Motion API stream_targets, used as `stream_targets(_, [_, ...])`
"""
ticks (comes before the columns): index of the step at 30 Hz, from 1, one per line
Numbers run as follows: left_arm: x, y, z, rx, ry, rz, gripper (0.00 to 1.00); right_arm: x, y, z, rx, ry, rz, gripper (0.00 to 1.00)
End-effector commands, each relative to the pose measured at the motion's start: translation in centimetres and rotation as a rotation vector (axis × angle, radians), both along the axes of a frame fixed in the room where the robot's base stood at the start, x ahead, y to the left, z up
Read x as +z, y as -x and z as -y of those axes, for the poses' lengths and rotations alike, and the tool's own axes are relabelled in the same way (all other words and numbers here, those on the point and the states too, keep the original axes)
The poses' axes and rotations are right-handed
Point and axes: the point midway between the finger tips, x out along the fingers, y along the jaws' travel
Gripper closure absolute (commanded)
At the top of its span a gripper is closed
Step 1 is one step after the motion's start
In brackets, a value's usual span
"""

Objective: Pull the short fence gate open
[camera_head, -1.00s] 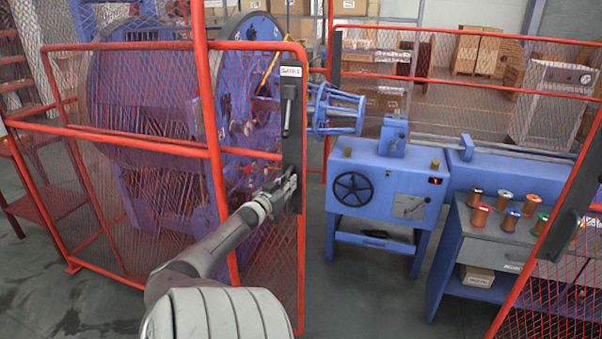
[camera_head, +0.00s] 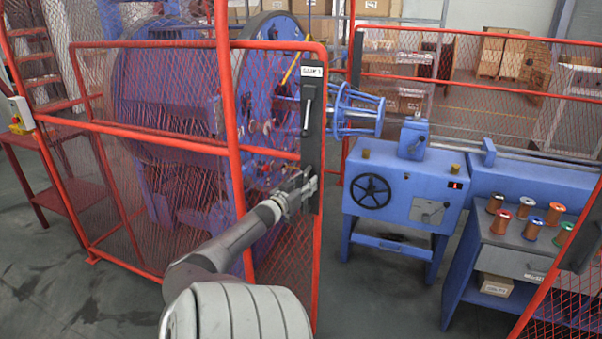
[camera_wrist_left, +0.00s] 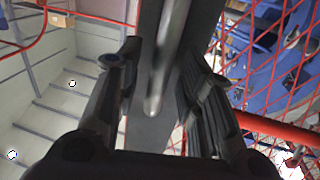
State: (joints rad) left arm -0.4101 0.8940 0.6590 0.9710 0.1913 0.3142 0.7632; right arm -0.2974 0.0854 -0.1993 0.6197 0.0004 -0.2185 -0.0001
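The short fence gate (camera_head: 318,260) is a red tube frame with red mesh. A label and a long black plate (camera_head: 312,140) with a lever handle (camera_head: 306,116) are on its right edge. My left gripper (camera_head: 306,188) is at the lower part of that plate, below the lever. In the left wrist view, its two fingers (camera_wrist_left: 158,75) stand apart on either side of the plate, with a grey bar (camera_wrist_left: 165,70) between them. I see no clear grip on the bar. My right gripper is not in view.
Behind the gate stands a large blue strander wheel (camera_head: 275,80). To the right are a blue machine cabinet (camera_head: 400,195) and a bench (camera_head: 500,255) with several wire spools. Another red mesh panel with a black plate (camera_head: 580,245) is at far right. Grey floor shows between.

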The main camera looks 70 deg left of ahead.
Motion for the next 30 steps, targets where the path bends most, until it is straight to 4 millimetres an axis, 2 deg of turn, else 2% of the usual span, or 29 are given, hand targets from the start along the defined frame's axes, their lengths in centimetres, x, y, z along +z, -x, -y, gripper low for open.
stream_targets(8, [-0.2, 2.1, 1.6, 0.000, 0.001, -0.003, 0.65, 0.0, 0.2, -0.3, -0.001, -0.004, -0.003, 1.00])
stream_targets(21, [-0.2, 8.0, 6.1, 0.002, 0.001, -0.003, 0.65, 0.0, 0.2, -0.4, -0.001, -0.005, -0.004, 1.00])
stream_targets(30, [-0.1, 9.5, 7.4, 0.001, 0.000, -0.002, 0.65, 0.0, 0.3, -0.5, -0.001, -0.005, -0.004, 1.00])
